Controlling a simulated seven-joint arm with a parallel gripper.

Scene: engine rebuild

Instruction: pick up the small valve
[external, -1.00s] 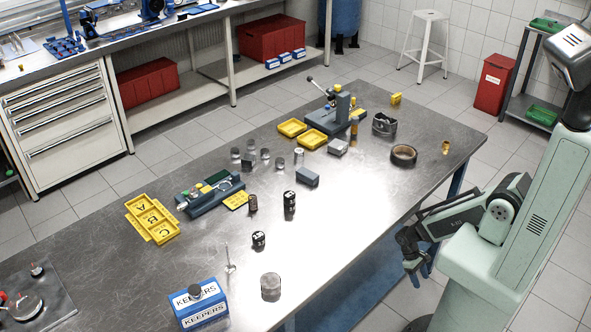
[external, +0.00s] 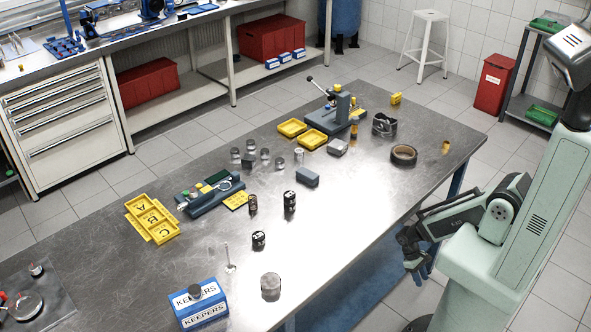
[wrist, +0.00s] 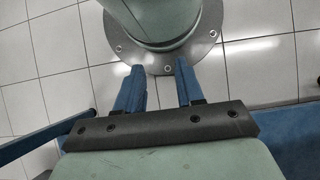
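The small valve (external: 230,259) is a thin pale metal stem with a flat head. It stands on the metal table (external: 345,225) near the front, just behind the blue KEEPERS box. My gripper (external: 412,265) hangs low beside the table's right edge, well away from the valve. In the wrist view my gripper (wrist: 157,78) has its two blue fingers apart with nothing between them. The valve is not in the wrist view.
The KEEPERS box (external: 201,304) and a grey cylinder (external: 270,286) flank the valve. A black cylinder (external: 259,240) is close behind it. A yellow lettered tray (external: 152,220) lies to the left. The table edge is between my gripper and these things.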

